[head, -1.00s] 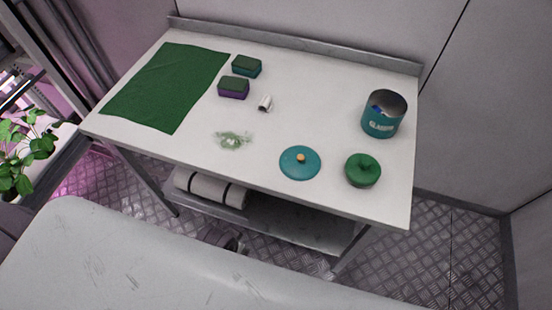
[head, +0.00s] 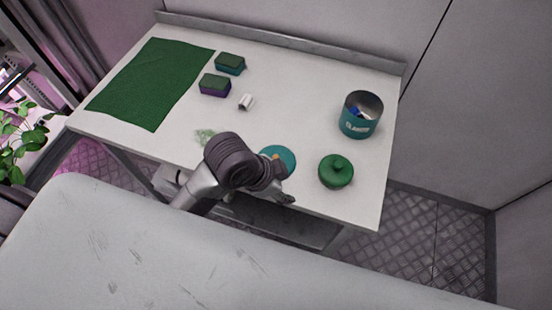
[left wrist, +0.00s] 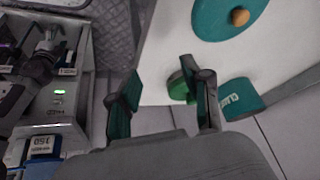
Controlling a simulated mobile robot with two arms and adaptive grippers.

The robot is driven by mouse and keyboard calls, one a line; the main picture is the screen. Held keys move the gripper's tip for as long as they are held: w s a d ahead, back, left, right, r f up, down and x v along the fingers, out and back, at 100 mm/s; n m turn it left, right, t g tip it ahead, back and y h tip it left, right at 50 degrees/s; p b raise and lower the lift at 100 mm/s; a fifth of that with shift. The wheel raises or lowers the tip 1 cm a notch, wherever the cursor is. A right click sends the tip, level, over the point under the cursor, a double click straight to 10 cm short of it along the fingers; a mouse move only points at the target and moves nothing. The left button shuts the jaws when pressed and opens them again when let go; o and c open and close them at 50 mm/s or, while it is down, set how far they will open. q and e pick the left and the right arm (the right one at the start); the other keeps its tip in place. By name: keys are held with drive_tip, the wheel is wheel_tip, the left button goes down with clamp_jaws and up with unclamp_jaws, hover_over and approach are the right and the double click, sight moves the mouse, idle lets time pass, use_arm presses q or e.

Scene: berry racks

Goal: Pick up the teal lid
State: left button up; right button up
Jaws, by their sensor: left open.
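The teal lid (head: 285,155) is a flat disc with a small orange knob. It lies near the front edge of the white table, partly hidden by my left arm in the head view. In the left wrist view the teal lid (left wrist: 215,22) is at the top, cut by the frame edge, with its knob showing. My left gripper (head: 283,184) is at the lid's near side by the table edge. It also shows in the left wrist view (left wrist: 165,95), its fingers apart with nothing held. My right gripper is not in view.
A green lid (head: 336,172) lies right of the teal lid, with an open teal can (head: 360,117) behind it. A crumpled clear wrapper (head: 204,136), a small white cylinder (head: 246,102), two sponges (head: 215,85) and a green cloth (head: 150,85) are left. The table's centre is clear.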

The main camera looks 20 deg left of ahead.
use_arm(q)
drive_tip(key=w+d+r+m+g, duration=0.25)
drive_tip(key=w+r+m, duration=0.2)
drive_tip(key=m, duration=0.55)
drive_tip(key=w+a+r+m+y, duration=0.4)
drive_tip(key=w+a+m, duration=0.2)
drive_tip(key=a, duration=0.2)
hover_over(276, 157)
drive_tip(key=shift+g, duration=0.45)
wheel_tip(276, 157, down, 8)
drive_tip(key=shift+f+p, duration=0.15)
drive_tip(key=shift+p, duration=0.3)
wheel_tip(276, 157, down, 4)
drive_tip(key=shift+f+p, duration=0.15)
drive_tip(key=shift+p, duration=0.5)
drive_tip(key=shift+f, duration=0.45)
clamp_jaws()
